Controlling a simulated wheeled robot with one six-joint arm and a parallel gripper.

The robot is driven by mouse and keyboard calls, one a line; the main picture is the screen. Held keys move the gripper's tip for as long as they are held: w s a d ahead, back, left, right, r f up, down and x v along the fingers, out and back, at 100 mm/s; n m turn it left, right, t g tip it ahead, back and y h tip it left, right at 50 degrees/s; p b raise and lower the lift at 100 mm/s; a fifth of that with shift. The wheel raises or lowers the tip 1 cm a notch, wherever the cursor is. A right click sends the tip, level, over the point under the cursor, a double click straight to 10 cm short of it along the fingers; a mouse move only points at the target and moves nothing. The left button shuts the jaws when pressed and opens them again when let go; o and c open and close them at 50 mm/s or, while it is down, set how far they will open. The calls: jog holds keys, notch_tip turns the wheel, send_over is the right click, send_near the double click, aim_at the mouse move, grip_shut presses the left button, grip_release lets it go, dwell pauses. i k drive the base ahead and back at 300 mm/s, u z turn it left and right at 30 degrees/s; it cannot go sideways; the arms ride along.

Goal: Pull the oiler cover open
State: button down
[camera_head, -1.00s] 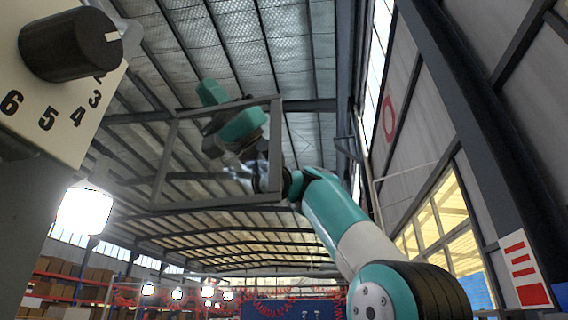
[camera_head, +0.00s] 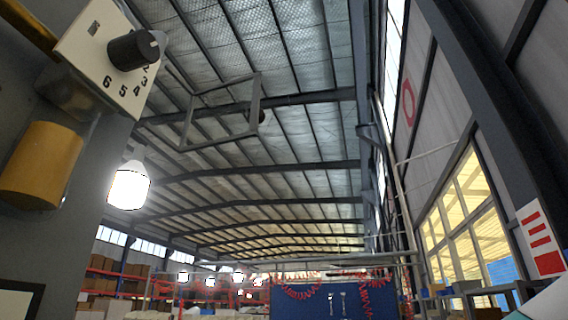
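I cannot pick out the oiler cover for certain in the head view. A grey square frame (camera_head: 187,122) hangs tilted in the upper middle, with a small dark round piece at its right side. An ochre cylinder (camera_head: 40,165) sits on the grey block face (camera_head: 90,215) at the left; I cannot tell whether it belongs to the oiler. My gripper and arm are out of view, so the gripper's state is hidden.
A pale numbered plate (camera_head: 85,50) with a black knob (camera_head: 133,50) is at the upper left. A bright lamp (camera_head: 129,187) hangs below it. Shelves with boxes (camera_head: 125,285) and a blue board (camera_head: 325,298) stand far back. A dark column (camera_head: 480,130) rises at the right.

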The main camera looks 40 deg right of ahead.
aim_at(256, 115)
jog(key=k, duration=0.2)
jog(key=z, duration=2.1)
jog(key=k, duration=1.9)
jog(key=u, duration=1.55)
jog(key=i, duration=0.5)
jog(key=z, duration=0.05)
